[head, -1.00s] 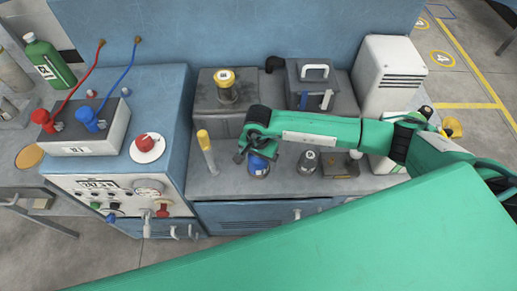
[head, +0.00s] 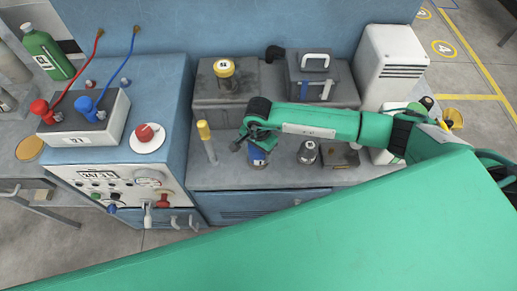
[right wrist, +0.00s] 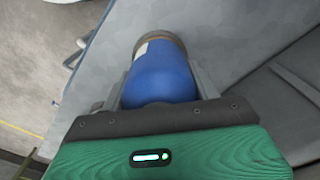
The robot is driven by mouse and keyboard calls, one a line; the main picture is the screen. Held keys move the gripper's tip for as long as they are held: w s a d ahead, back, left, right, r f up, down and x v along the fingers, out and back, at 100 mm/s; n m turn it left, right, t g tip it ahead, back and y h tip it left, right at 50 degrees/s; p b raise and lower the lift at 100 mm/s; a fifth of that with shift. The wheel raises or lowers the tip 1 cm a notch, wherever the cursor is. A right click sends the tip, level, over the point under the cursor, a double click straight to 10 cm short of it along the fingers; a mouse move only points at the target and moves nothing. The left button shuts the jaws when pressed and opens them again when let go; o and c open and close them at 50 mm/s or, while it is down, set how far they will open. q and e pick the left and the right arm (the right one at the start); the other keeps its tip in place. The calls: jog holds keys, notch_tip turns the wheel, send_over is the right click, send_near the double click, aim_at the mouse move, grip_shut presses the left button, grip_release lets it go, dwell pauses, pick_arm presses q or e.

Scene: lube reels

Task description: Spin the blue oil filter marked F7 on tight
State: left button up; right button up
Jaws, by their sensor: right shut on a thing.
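The blue oil filter (head: 257,158) stands on the grey bench top at the front of the bench, partly covered by my right gripper (head: 250,141). A pale label shows on its side, but the mark is too small to read. In the right wrist view the blue filter (right wrist: 160,72) sits between the two fingers, its brown-grey rim away from the palm. My right gripper is shut on it. I cannot tell whether the filter touches the bench. My left gripper is not in view.
A grey filter-like can (head: 307,152) stands to the right, and a yellow-capped stick (head: 206,140) to the left. Behind are a yellow-topped can (head: 224,70) on a grey block and a handled box (head: 318,70). A control console (head: 110,190) stands left.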

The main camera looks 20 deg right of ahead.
jog(key=m, duration=0.3)
dwell(0.4)
jog(key=m, duration=0.3)
jog(key=shift+m, duration=1.1)
jog(key=m+p, duration=0.1)
jog(key=m, duration=0.4)
jog(key=m, duration=0.3)
jog(key=shift+p, duration=0.4)
jog(key=shift+m, duration=1.2)
